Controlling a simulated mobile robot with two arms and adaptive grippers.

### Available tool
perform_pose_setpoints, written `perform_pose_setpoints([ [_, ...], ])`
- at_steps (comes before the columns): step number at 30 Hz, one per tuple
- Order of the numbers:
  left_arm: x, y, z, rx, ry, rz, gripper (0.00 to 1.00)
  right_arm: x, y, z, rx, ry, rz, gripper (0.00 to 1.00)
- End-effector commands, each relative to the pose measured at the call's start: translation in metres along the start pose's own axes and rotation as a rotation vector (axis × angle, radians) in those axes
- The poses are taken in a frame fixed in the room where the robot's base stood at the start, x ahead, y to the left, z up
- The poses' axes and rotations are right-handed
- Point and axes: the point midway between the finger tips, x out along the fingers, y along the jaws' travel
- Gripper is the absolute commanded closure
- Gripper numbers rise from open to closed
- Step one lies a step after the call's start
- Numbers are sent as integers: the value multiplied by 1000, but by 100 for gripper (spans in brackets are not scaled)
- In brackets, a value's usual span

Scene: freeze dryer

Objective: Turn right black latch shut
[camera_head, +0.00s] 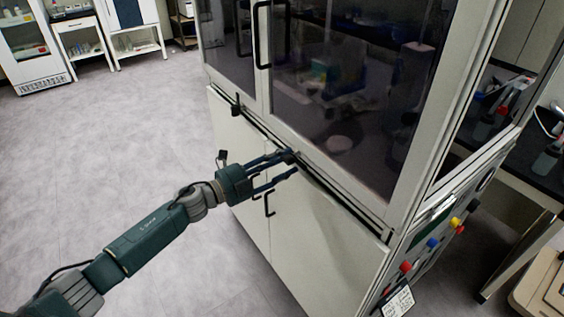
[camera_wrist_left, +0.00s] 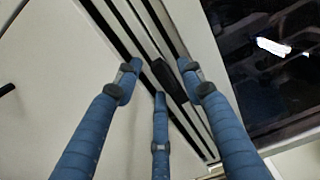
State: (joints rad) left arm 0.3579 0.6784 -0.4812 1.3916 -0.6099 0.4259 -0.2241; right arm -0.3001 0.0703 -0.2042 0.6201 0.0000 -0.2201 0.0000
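My left gripper (camera_head: 290,164) reaches from the left to the front of the white cabinet, at the rail under the glass doors. Its blue fingers (camera_wrist_left: 158,110) are spread open in the left wrist view. A black latch (camera_wrist_left: 170,80) lies between the fingertips there, along the dark rail. Whether any finger touches it I cannot tell. In the head view the fingertips largely hide this latch. Another black latch (camera_head: 237,105) stands upright farther left on the same rail. My right gripper is in neither view.
Tall glass doors (camera_head: 345,90) with black handles (camera_head: 262,35) rise above the rail. Lower white doors (camera_head: 330,235) with black handles are below the gripper. Coloured knobs (camera_head: 432,243) are on the cabinet's right side. The grey floor (camera_head: 110,150) to the left is clear.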

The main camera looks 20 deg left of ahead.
Motion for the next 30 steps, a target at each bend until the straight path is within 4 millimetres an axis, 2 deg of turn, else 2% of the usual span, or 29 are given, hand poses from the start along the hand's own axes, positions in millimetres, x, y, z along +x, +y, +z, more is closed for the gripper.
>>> perform_pose_setpoints([
  [2, 0, 0, 0, 0, 0, 0, 62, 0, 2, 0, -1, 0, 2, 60],
  [6, 0, 0, 0, 0, 0, 0, 90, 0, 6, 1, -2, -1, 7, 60],
  [8, 0, 0, 0, 0, 0, 0, 100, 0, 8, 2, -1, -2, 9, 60],
  [20, 0, -1, 0, -54, 0, 1, 100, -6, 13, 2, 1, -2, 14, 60],
  [30, -1, -3, -1, -299, -1, 2, 100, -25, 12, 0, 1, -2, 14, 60],
])
